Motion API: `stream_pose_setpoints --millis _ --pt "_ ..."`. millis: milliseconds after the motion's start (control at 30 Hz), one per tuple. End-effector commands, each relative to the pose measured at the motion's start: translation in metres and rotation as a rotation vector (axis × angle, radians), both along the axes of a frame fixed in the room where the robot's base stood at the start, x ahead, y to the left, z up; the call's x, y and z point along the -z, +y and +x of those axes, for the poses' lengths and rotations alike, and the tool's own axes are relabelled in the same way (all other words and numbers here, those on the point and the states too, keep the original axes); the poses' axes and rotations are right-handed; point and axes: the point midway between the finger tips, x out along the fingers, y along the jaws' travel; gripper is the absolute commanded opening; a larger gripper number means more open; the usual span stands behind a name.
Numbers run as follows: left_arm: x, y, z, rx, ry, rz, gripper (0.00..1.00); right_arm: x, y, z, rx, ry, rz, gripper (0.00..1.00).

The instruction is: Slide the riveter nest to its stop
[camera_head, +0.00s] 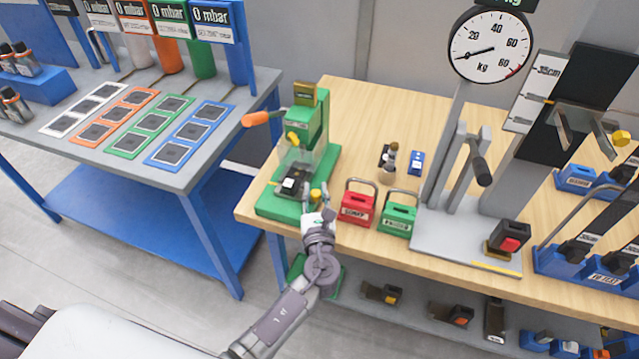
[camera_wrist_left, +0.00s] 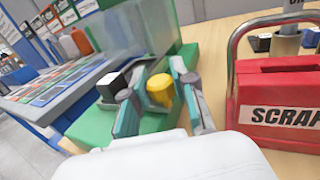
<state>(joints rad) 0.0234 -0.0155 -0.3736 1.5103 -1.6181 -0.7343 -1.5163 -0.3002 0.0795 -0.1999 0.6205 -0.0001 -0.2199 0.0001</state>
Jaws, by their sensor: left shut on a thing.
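The green riveter (camera_head: 312,150) stands at the left end of the wooden table. It has an orange-handled lever (camera_head: 262,118), a clear guard and a green base. Its dark nest (camera_head: 293,182) sits low on the base. A yellow knob (camera_head: 316,194) is at the nest's front right. My left gripper (camera_head: 318,212) reaches in from the front and is shut on the yellow knob, which shows between its fingers in the left wrist view (camera_wrist_left: 160,90). How far the nest is from its stop cannot be told. My right gripper is not in view.
A red scrap box (camera_head: 357,208) stands close to the right of my left gripper, with a green box (camera_head: 398,218) beyond it. A grey press with a dial (camera_head: 490,47) stands further right. A blue-framed bench (camera_head: 185,175) is to the left, across a gap.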

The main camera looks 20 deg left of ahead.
Motion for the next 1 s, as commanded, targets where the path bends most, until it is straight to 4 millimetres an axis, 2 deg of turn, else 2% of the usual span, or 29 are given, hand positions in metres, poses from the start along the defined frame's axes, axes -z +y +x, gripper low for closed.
stream_pose_setpoints --millis 33,100,200,300,567,600,733,1000 --pt "0.000 0.001 -0.015 0.002 0.009 0.003 0.00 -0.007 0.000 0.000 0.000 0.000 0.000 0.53" --pt "0.001 0.001 -0.030 0.002 0.009 0.003 0.00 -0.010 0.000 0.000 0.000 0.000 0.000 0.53" --pt "0.001 0.001 -0.044 0.002 0.008 0.001 0.00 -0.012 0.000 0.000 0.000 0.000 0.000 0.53" --pt "0.001 0.001 -0.051 0.001 0.007 0.001 0.00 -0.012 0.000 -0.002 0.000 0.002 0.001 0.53" --pt "0.003 0.001 -0.051 0.000 0.008 0.000 0.00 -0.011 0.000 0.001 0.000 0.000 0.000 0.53" --pt "0.003 0.001 -0.051 0.000 0.008 0.000 0.32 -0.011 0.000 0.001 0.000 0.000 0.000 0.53" --pt "0.002 0.001 -0.051 0.000 0.007 0.001 0.53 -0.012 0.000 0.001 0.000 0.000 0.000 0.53" --pt "0.001 0.001 -0.050 0.001 0.004 0.000 0.53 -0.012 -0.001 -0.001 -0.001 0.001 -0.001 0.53"
